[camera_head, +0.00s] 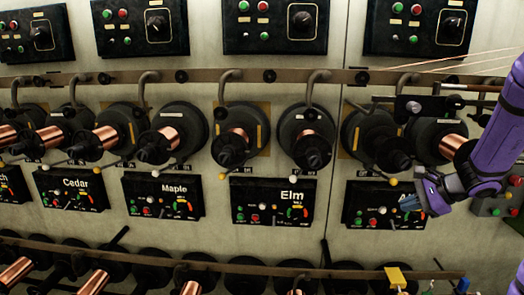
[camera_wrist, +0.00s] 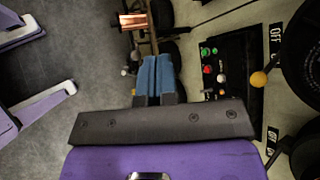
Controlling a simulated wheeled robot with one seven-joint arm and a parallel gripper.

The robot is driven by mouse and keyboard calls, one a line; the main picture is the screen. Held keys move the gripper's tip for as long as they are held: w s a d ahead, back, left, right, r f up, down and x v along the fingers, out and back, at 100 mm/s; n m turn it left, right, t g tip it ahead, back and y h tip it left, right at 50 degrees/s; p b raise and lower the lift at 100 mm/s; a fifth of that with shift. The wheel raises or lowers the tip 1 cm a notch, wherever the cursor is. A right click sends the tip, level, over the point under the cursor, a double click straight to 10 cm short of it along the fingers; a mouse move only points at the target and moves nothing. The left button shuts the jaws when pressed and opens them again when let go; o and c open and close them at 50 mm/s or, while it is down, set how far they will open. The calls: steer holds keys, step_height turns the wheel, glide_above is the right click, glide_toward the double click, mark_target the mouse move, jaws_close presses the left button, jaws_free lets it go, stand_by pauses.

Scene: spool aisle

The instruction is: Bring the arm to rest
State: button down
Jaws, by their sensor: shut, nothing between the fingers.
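My purple arm reaches in from the right in the head view. My gripper (camera_head: 405,199) is in front of the rightmost labelled panel (camera_head: 380,212), covering part of its label. In the wrist view the blue fingers of my gripper (camera_wrist: 156,62) lie side by side, shut and empty. A small black panel (camera_wrist: 225,75) with green, red and white buttons is just right of the fingers. I cannot tell whether the gripper touches anything.
Several black spools with copper wire (camera_head: 310,140) line the wall under a brown rail (camera_head: 200,75). Panels marked Cedar (camera_head: 72,190), Maple (camera_head: 162,196) and Elm (camera_head: 272,203) sit below. A yellow-knobbed lever (camera_wrist: 259,79) is right of the fingers.

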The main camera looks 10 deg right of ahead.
steer(key=s+a+r+n+g+h, duration=0.1)
steer(key=s+a+r+n+g, duration=0.1)
steer(key=s+a+r+n, duration=0.5)
steer(key=s+a+r+n+g+h, duration=0.1)
steer(key=s+a+r+n+g, duration=0.15)
steer(key=a+r, duration=0.45)
steer(key=s+a+r+n+t+h, duration=0.1)
steer(key=s+a+r+n+h, duration=0.1)
steer(key=s+n, duration=0.2)
steer(key=s+a+r+n+t+h, duration=0.1)
steer(key=s+n, duration=0.4)
steer(key=s, duration=0.5)
steer(key=shift+s+a+r+t+h, duration=0.2)
steer(key=shift+a+r+t+h, duration=0.15)
steer(key=shift+a+r+h, duration=0.55)
steer(key=c, duration=1.8)
jaws_free()
steer(key=shift+n, duration=0.25)
steer(key=shift+c, duration=0.2)
